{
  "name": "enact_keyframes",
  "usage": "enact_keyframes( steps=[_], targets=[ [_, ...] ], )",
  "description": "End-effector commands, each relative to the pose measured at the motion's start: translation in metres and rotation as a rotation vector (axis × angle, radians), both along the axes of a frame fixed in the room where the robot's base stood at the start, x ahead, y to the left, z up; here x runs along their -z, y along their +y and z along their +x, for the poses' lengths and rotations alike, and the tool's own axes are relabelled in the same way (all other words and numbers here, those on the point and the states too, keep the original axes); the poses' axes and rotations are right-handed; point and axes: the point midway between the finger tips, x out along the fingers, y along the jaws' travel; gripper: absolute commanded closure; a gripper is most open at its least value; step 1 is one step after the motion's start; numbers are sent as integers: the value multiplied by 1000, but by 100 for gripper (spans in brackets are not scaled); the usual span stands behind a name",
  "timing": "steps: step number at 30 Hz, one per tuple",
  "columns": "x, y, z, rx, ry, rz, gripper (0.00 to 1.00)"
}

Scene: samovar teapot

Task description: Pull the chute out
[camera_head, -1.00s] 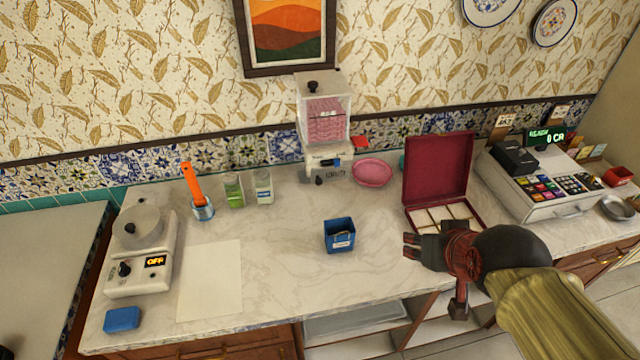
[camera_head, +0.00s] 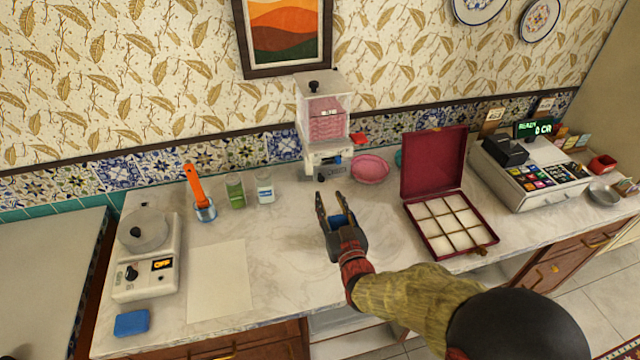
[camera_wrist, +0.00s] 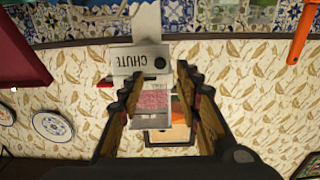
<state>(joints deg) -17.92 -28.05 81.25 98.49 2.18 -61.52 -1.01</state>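The dispenser (camera_head: 324,92) stands at the back of the counter, a clear-sided hopper with pink contents above a pale base. In the wrist view, which is upside down, its base (camera_wrist: 125,62) carries the label "CHUTE" beside a dark round knob (camera_wrist: 160,62). The chute's own outline is not clear in either view. My gripper (camera_head: 330,200) is open and empty, over the counter in front of the dispenser and pointing towards it. In the wrist view the spread fingers (camera_wrist: 157,85) frame the dispenser, apart from it.
A pink bowl (camera_head: 370,169) sits right of the dispenser, and an open red compartment box (camera_head: 435,170) further right. Two jars (camera_head: 265,188) and an orange-handled tool (camera_head: 195,185) stand left. A paper sheet (camera_head: 220,280) lies front left.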

Motion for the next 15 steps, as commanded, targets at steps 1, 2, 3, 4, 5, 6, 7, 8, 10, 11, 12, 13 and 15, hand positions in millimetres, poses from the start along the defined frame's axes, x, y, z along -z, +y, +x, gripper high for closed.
enact_keyframes(
  steps=[1, 2, 3, 4, 5, 6, 7, 8, 10, 11, 12, 13, 15],
  targets=[
    [0, 1, 2, -1, -5, 1, 66],
    [0, 2, 4, -1, -7, 2, 66],
    [1, 3, 8, -1, -7, 2, 66],
    [1, 4, 12, -1, -6, 2, 66],
    [1, 5, 16, -1, -6, 2, 66],
    [2, 7, 21, -1, -5, 1, 66],
    [2, 8, 26, -1, -6, 2, 66],
    [2, 9, 31, -1, -5, 1, 66],
    [2, 12, 41, -1, -4, 1, 66],
    [2, 14, 46, -1, -4, 1, 66],
    [2, 15, 51, -1, -4, 1, 66],
    [2, 16, 55, -1, -4, 1, 66],
    [2, 18, 62, -1, -3, 1, 66]
  ],
)
